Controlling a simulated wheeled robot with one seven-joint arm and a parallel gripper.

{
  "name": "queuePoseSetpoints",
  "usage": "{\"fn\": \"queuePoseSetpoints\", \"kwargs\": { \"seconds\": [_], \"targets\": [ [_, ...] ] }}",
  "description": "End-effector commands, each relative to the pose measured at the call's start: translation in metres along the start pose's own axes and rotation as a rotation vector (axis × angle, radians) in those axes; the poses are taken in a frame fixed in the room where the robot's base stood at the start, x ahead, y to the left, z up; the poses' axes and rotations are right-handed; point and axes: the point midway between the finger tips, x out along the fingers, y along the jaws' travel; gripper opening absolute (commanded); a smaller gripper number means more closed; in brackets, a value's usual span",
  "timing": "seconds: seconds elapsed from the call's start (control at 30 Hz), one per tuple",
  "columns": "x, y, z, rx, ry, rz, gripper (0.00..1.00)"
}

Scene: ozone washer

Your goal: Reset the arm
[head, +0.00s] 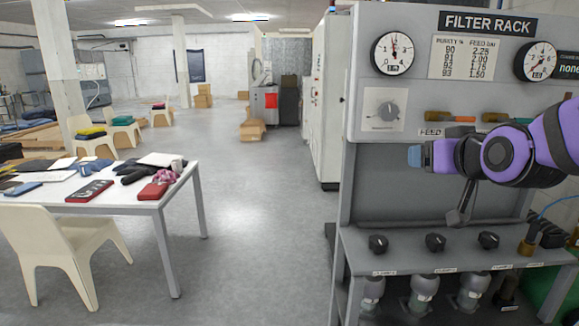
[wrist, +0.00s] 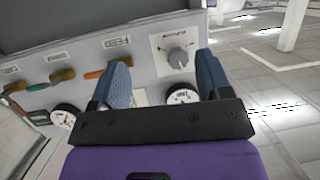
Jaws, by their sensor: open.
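My purple and black arm reaches in from the right in the head view, in front of the grey filter rack (head: 375,190). My gripper (head: 414,156) points left there, level with the space below the rack's upper panel. In the wrist view its two blue fingers (wrist: 163,82) stand apart with nothing held between them. Beyond the fingers the rack panel shows tilted, with a grey knob (wrist: 178,58) and gauges. The head view shows the same knob (head: 388,111) above and left of the gripper. No contact with the rack is visible.
Levers (head: 450,117) with orange and brown handles line the panel's lower edge. Black knobs (head: 435,242) sit on the ledge below. A white table (head: 120,195) with cloths and boxes and a chair (head: 60,250) stand at left. The floor between table and rack is clear.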

Motion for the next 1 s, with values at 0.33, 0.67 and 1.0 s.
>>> {"fn": "queuePoseSetpoints", "kwargs": {
  "seconds": [0.33,0.67,1.0],
  "targets": [
    [-0.090,0.011,0.044,0.023,-0.405,0.013,0.71],
    [-0.177,0.016,0.085,0.045,-0.724,0.062,0.71],
    [-0.194,0.016,0.092,0.050,-0.787,0.074,0.71]
  ]
}}
